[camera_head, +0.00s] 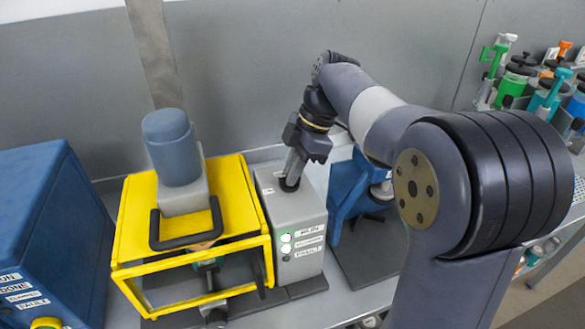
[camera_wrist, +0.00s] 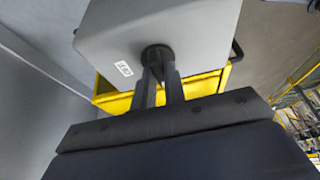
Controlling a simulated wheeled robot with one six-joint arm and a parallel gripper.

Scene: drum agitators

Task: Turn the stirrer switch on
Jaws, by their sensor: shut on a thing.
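The stirrer stands in a yellow frame (camera_head: 136,240) with a blue-grey motor (camera_head: 172,146) on top. A grey control box (camera_head: 296,217) is beside it on the right, with labelled lamps on its front. A dark round knob, the switch (camera_wrist: 157,54), is on the box's top face. My gripper (camera_head: 289,184) reaches down from above to the box top. In the wrist view, the two fingers of my gripper (camera_wrist: 159,75) are shut on the knob, with one finger on each side. The fingers hide part of the knob, and its turn position cannot be told.
A blue box (camera_head: 45,230) with labels stands at the left. A blue device (camera_head: 349,190) is close to the control box on the right. Several coloured bottles and pipettes (camera_head: 519,68) are at the far right. A grey wall is behind.

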